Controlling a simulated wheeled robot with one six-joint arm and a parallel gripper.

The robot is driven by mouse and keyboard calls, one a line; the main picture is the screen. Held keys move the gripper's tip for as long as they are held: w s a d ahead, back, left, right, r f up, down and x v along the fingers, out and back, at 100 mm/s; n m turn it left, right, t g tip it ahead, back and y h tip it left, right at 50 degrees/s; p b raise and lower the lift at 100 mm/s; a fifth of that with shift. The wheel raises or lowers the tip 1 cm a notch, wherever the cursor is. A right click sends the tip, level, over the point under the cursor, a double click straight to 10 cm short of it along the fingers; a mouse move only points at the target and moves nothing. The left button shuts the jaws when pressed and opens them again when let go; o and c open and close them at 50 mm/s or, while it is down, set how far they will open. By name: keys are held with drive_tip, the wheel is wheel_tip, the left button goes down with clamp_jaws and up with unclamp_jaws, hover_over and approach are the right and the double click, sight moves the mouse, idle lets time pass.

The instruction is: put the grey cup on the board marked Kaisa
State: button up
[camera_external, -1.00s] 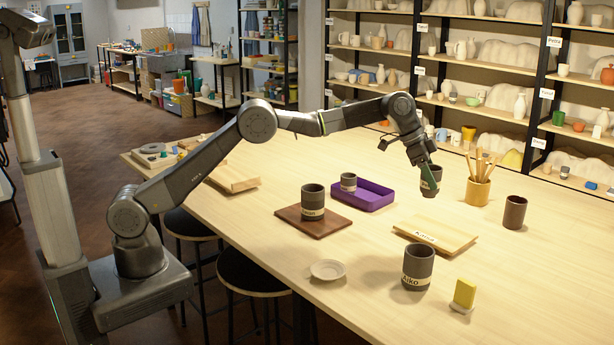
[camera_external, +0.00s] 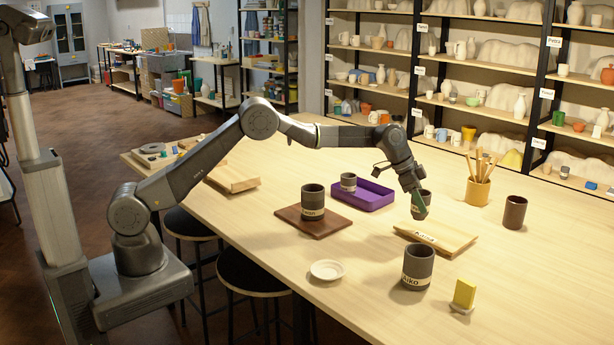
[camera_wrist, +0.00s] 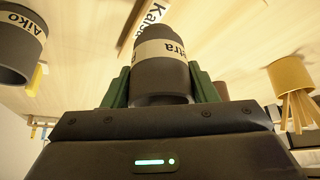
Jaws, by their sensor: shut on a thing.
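My gripper (camera_external: 419,205), with green fingers, is shut on a grey cup (camera_wrist: 160,72). The cup's pale band reads partly "tra"; it also shows in the external view (camera_external: 426,198), partly hidden by a finger. It is held above the table, just behind and left of a light wooden board (camera_external: 452,236). That board's label is too small to read there; in the wrist view a label (camera_wrist: 151,14) beyond the cup reads "Kaisa", partly covered. Other grey cups stand apart: one marked Aiko (camera_external: 418,266), one on a brown board (camera_external: 312,200), and a small one (camera_external: 348,182) at the purple tray.
The purple tray (camera_external: 375,199) and brown board (camera_external: 314,228) lie left of my gripper. A tool pot (camera_external: 478,192) and reddish-brown cup (camera_external: 514,212) stand right. A small dish (camera_external: 327,270) and yellow block (camera_external: 465,292) are nearer. The light board's top looks clear.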

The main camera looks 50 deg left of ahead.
sight(419, 214)
drive_tip(key=shift+f+p, duration=0.3)
drive_tip(key=shift+f, duration=2.3)
drive_tip(key=o, duration=1)
drive_tip(key=shift+o, duration=0.2)
drive_tip(key=shift+r, duration=0.25)
drive_tip(key=b+v, duration=0.2)
drive_tip(key=v, duration=0.9)
drive_tip(key=shift+s+a+r, duration=0.2)
drive_tip(key=shift+r, duration=0.05)
drive_tip(key=shift+o, duration=0.2)
